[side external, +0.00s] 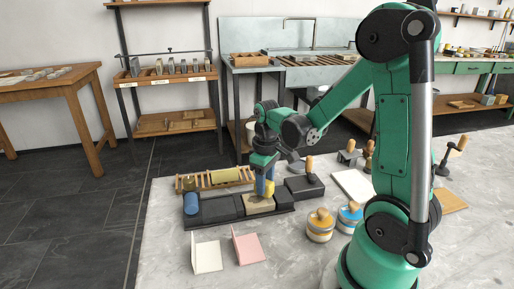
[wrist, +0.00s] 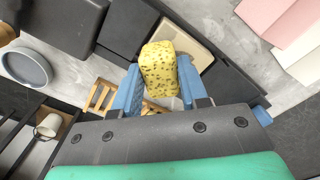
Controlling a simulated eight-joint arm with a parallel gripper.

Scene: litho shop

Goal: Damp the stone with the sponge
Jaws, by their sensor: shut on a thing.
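My gripper (side external: 264,184) is shut on a yellow sponge (side external: 266,188), pointing down over the row of dark blocks. In the wrist view the speckled, porous sponge (wrist: 160,68) sits between the blue fingers of my gripper (wrist: 158,88). The stone (side external: 259,204) is a pale beige slab among the dark blocks, directly below the sponge. In the wrist view the stone (wrist: 184,32) shows just beyond the sponge, which hides part of it. I cannot tell whether the sponge touches the stone.
Dark blocks (side external: 218,209) flank the stone, with a blue-grey round piece (side external: 191,203) at the left end. A slatted wooden rack (side external: 236,176) lies behind. Two lidded jars (side external: 320,226) stand right.

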